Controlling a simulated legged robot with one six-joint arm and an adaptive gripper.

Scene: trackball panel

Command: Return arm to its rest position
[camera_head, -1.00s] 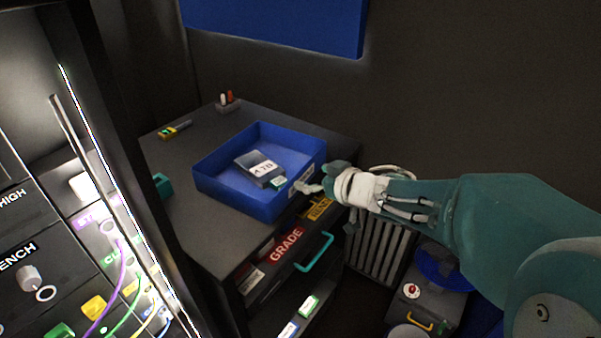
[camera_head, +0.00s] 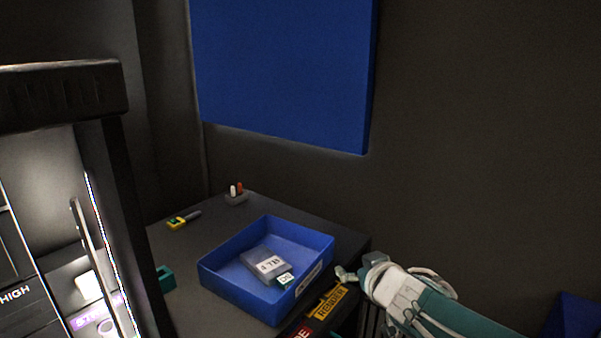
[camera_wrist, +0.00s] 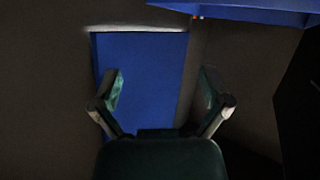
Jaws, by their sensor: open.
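My gripper (camera_head: 358,270) is at the right of the blue tray (camera_head: 236,294) in the head view, beside the cabinet's edge. In the wrist view my gripper (camera_wrist: 163,90) has its two fingers spread wide with nothing between them. Past the fingers, the wrist view shows a blue panel (camera_wrist: 145,70) against a dark surface. My arm comes in from the lower right in the head view, and most of it is outside the picture.
A lit panel (camera_head: 30,290) is at left. The wall at right is bare.

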